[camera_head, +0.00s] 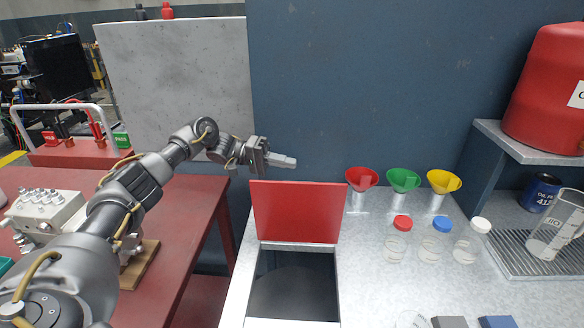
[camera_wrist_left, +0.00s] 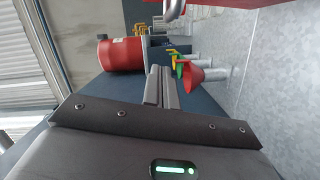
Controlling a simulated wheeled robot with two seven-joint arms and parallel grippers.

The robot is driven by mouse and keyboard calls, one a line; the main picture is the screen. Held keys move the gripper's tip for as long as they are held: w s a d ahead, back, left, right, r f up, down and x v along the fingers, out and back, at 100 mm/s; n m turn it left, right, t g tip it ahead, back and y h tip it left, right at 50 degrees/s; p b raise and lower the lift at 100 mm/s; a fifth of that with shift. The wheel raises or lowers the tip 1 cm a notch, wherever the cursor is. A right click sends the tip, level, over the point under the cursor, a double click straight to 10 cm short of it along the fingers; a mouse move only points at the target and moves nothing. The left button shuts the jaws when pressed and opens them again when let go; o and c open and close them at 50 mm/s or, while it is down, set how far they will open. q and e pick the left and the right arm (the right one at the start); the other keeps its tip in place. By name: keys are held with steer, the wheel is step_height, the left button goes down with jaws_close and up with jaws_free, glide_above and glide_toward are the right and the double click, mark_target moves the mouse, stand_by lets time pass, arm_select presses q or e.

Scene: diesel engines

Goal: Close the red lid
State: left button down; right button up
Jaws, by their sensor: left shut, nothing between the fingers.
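The red lid (camera_head: 296,212) stands raised, close to upright, at the back edge of a dark square opening (camera_head: 293,285) in the grey counter. My left gripper (camera_head: 290,161) is shut and empty. In the head view it shows just above the lid's top edge; I cannot tell how far behind the lid it is. In the left wrist view its shut fingers (camera_wrist_left: 161,88) point toward the funnels. A red edge (camera_wrist_left: 220,2) at the top of that view may be the lid. My right gripper is not in view.
Red (camera_head: 361,180), green (camera_head: 403,180) and yellow (camera_head: 443,181) funnels stand right of the lid, with several capped bottles (camera_head: 397,243) in front. A red drum (camera_head: 548,90) sits on a shelf at right. A red table (camera_head: 180,215) is at left. A blue wall rises behind.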

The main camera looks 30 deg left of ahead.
arm_select(q)
steer(key=s+d+p, duration=0.1)
steer(key=s+d+f+p, duration=0.1)
steer(key=s+d, duration=0.1)
steer(key=shift+d, duration=0.1)
stand_by(0.4)
